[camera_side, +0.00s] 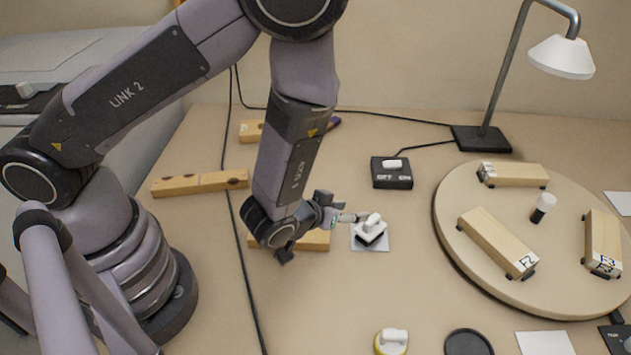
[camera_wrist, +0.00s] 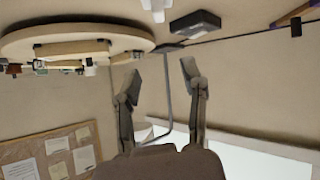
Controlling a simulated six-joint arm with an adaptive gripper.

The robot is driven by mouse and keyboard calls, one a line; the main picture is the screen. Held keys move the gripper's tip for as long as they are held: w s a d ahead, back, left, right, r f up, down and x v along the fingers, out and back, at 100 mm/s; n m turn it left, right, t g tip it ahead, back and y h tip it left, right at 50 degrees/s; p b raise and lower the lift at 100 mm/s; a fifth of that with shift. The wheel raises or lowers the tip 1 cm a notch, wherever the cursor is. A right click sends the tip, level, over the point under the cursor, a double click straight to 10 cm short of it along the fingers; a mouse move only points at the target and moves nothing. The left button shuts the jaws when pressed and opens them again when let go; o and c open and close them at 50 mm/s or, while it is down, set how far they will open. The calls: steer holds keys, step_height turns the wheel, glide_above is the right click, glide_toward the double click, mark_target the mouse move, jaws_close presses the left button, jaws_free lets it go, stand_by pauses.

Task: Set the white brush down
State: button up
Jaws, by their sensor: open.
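The white brush (camera_side: 372,222), with a white grip on top and a dark underside, rests on a small grey-blue square pad (camera_side: 383,246) in the middle of the bench. My gripper (camera_side: 350,217) is just left of the brush in the side view, pointing toward it. In the wrist view the gripper (camera_wrist: 160,78) has its two fingers spread, with nothing between them. A white piece at the top edge of the wrist view, likely the brush (camera_wrist: 156,8), lies beyond the fingers. The side view does not show clearly whether the fingertips touch the grip.
A black switch box (camera_side: 392,174) stands behind the brush, with a cable to the lamp (camera_side: 482,138). A round turntable (camera_side: 470,268) with wooden blocks is at right. A yellow-based white-handled item (camera_side: 391,342) and a black disc (camera_side: 468,343) lie in front. A wooden block (camera_side: 315,241) sits beside my gripper.

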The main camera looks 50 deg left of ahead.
steer(key=a+r+g+h, duration=0.1)
steer(key=a+r+g, duration=0.15)
steer(key=r, duration=0.75)
steer(key=a+r+g+h, duration=0.1)
steer(key=a+r+h, duration=0.15)
steer(key=r, duration=0.65)
steer(key=s+a+r+m+g+y, duration=0.1)
steer(key=s+a+r, duration=0.4)
steer(key=s, duration=0.5)
steer(key=s+a+r+m+g+y, duration=0.1)
steer(key=s+a+r+y, duration=0.1)
steer(key=s+a+r, duration=0.3)
steer(key=s+a, duration=0.3)
steer(key=s, duration=0.2)
